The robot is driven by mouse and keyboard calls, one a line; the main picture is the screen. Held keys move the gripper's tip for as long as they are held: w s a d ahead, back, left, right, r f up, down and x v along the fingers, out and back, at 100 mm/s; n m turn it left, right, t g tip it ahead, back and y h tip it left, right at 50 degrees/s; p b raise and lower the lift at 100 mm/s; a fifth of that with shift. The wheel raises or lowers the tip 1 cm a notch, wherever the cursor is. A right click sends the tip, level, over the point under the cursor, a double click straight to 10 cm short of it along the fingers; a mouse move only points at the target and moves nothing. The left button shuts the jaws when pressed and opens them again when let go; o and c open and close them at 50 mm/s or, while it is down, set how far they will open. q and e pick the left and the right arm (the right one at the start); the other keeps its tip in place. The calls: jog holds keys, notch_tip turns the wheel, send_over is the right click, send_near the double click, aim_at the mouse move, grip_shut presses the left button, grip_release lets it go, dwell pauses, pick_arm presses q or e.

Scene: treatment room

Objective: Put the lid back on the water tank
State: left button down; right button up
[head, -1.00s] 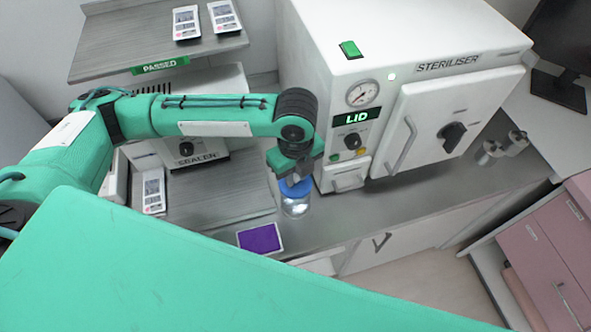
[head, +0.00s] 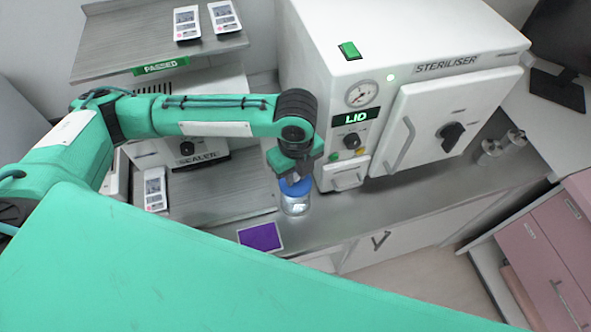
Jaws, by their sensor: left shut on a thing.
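My left gripper (head: 297,172) points down in front of the steriliser's left side, shut on a blue lid (head: 296,187). The lid is at the mouth of a small clear container (head: 295,206), which looks like the water tank and stands upright on the grey worktop. The fingers and wrist hide part of the lid, and I cannot tell whether it is seated or just above the rim. The white steriliser (head: 447,120) behind has its door shut and its small display (head: 357,117) reads "LID". My right gripper is not in view.
A purple pad (head: 260,237) lies on the worktop at front left of the container. A sealer (head: 187,148) and a shelf marked PASSED (head: 100,50) with pouches are at left. Two small metal pots (head: 490,152) stand right of the steriliser. Worktop before its door is clear.

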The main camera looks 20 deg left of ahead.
pick_arm(q)
jog(key=p, duration=0.2)
jog(key=shift+f+p, duration=0.15)
jog(key=shift+p, duration=0.2)
dwell(2.6)
jog(key=c, duration=0.7)
grip_release()
jog(key=shift+c, duration=0.2)
jog(key=shift+r+p, duration=3.55)
jog(key=shift+p, duration=0.35)
jog(key=shift+f, duration=0.1)
grip_shut()
